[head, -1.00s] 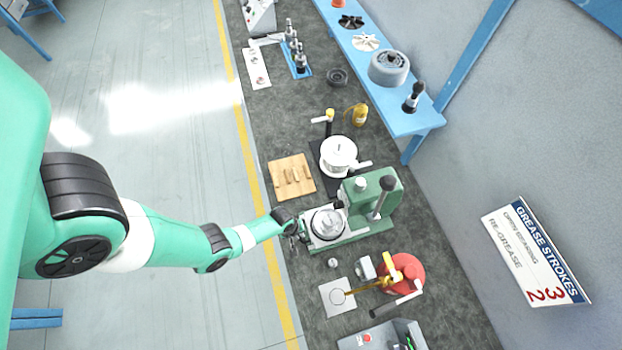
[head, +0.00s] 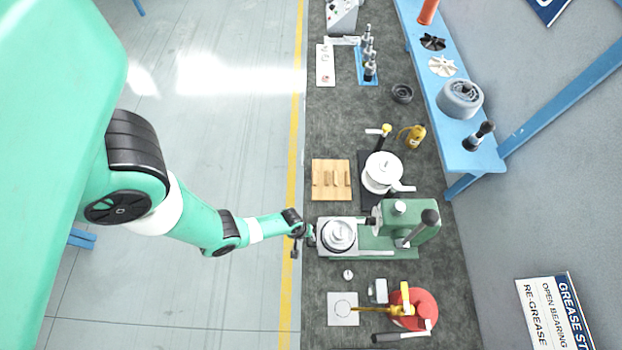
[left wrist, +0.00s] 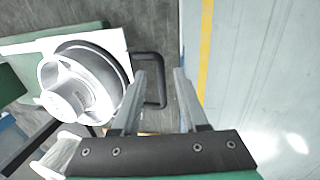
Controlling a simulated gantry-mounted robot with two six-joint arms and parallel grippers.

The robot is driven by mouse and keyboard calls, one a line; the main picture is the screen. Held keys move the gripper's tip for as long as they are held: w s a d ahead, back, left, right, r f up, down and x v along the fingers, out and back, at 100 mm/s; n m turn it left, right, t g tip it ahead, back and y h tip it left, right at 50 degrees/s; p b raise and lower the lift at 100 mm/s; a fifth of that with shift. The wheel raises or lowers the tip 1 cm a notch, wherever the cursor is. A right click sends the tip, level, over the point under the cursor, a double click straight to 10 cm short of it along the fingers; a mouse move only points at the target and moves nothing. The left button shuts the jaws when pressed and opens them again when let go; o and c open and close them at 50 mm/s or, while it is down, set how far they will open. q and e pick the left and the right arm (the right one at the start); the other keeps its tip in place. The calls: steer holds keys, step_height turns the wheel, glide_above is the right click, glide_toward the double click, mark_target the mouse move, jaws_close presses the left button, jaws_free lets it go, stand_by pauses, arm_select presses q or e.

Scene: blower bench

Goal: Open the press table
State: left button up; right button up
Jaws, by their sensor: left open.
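The green press (head: 410,222) stands on the dark bench. Its pale press table (head: 325,222) is on the press's left side and carries a round metal part (head: 338,236). My left gripper (head: 304,234) is at the table's left edge, over the bench's front edge. In the left wrist view, the table's dark loop handle (left wrist: 162,82) shows between the open fingers of my left gripper (left wrist: 160,72). I cannot tell whether they touch it. The round part also shows there on the table (left wrist: 30,47). My right gripper is out of view.
A wooden block tray (head: 331,193) and a white pot-like device (head: 382,172) stand just above the press in the head view. A red device with a yellow lever (head: 420,308) and a white plate (head: 342,309) lie below it.

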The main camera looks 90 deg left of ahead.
arm_select(q)
step_height(320, 180, up, 11)
steer(key=s+p, duration=0.2)
steer(key=p, duration=0.4)
steer(key=shift+s+p, duration=0.15)
steer(key=shift+p, duration=0.25)
steer(key=shift+a+r, duration=0.1)
